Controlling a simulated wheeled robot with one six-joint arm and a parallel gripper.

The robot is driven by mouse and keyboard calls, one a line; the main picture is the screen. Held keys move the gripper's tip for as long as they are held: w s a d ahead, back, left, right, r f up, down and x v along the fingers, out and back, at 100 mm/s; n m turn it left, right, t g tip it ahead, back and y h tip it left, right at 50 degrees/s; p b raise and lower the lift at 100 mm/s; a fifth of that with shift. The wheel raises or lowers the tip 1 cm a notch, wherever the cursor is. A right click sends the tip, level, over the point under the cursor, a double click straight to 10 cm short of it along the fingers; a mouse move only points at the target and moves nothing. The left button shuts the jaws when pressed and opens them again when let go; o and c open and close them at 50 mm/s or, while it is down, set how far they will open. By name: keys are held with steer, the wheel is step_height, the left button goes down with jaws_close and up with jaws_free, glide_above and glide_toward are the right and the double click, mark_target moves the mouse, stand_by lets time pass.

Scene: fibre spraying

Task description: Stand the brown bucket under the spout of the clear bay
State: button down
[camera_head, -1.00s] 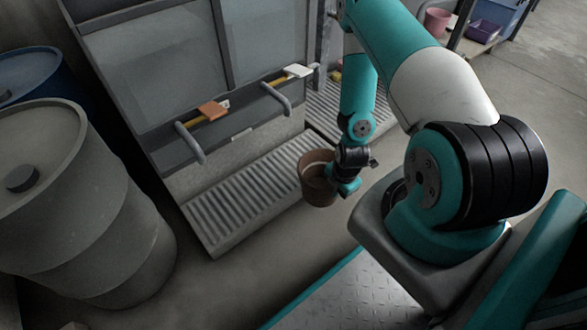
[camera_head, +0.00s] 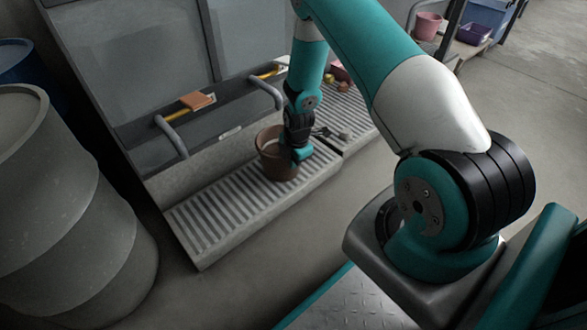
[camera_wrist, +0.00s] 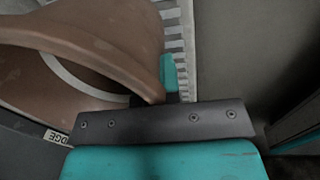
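My gripper (camera_head: 297,153) is at the bucket's right side. In the wrist view the bucket (camera_wrist: 100,35) fills the upper left, a pale ring inside it, its rim between my fingers (camera_wrist: 168,92). Two curved grey pipes, perhaps spouts, stick out of the grey cabinet front: one at left (camera_head: 172,137), one (camera_head: 268,92) above and behind the bucket. The bucket is not under the left pipe.
An orange block (camera_head: 197,101) sits by the left pipe. A second grate (camera_head: 355,112) continues right, with a reddish container (camera_head: 338,71) at its back. A grey drum (camera_head: 60,210) stands at left. The left grate's left part is bare.

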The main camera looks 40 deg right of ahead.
steer(key=shift+f, duration=0.7)
steer(key=shift+r, duration=0.15)
steer(key=c, duration=1.3)
jaws_free()
